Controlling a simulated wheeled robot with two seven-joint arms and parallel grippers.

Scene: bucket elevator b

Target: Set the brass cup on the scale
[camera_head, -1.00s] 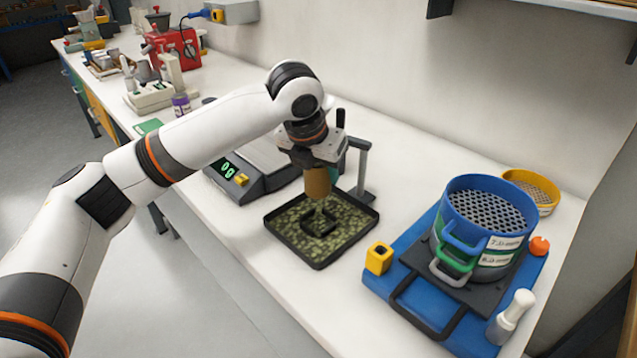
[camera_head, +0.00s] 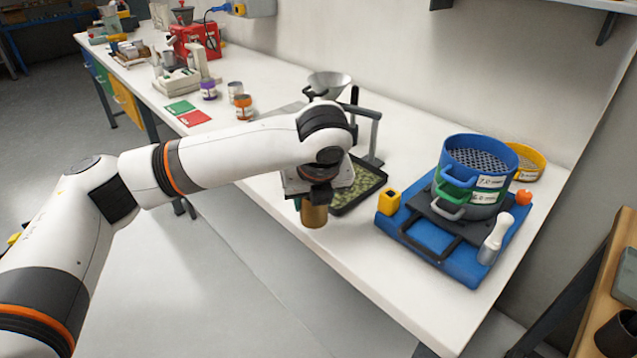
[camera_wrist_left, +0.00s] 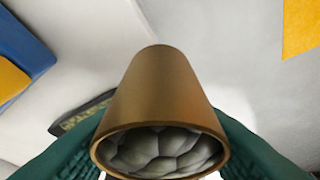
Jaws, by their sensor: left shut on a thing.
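The brass cup (camera_head: 314,216) is held by my left gripper (camera_head: 312,196), which is shut on it. In the head view it hangs near the front edge of the bench, in front of the black tray. In the left wrist view the cup (camera_wrist_left: 160,95) fills the middle between the green finger pads, and pale grey-green rounded lumps show inside its mouth. The scale is mostly hidden behind my left arm in the head view. A grey edge (camera_head: 285,111) above the arm may be part of it. My right gripper is not in view.
The black tray (camera_head: 374,186) of greenish beans lies behind the cup, near a grey stand (camera_head: 372,135). Jars (camera_head: 243,106) stand left of the funnel (camera_head: 329,84).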

